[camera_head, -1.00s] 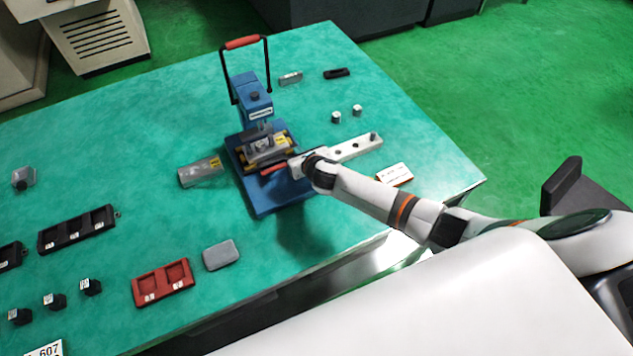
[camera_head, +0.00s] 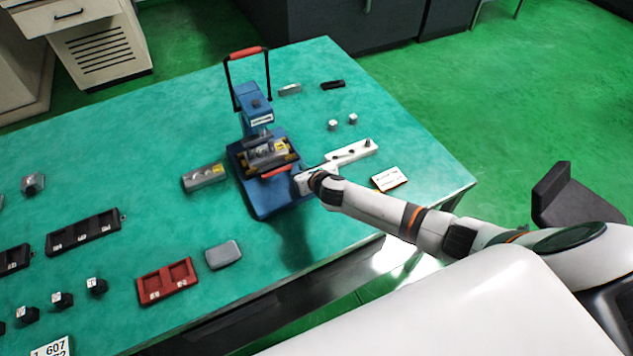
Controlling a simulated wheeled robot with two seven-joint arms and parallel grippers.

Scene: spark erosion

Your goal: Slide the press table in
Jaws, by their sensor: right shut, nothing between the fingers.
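The blue press (camera_head: 258,115) stands on the teal table, its red-topped lever handle (camera_head: 245,53) raised. Its press table (camera_head: 266,157) sits low over the blue base (camera_head: 262,200), carrying a grey metal part with a yellow label, and it has a red front grip (camera_head: 275,172). My right gripper (camera_head: 300,181) is shut and empty, just right of the red grip at the base's right edge. Whether it touches the grip or base I cannot tell. My left gripper is not in view.
A grey block with a yellow label (camera_head: 204,177) lies left of the press. A white strip with holes (camera_head: 350,152) and a white card (camera_head: 389,179) lie to the right. A red tray (camera_head: 167,281), grey box (camera_head: 223,255) and black tray (camera_head: 83,232) lie at front left.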

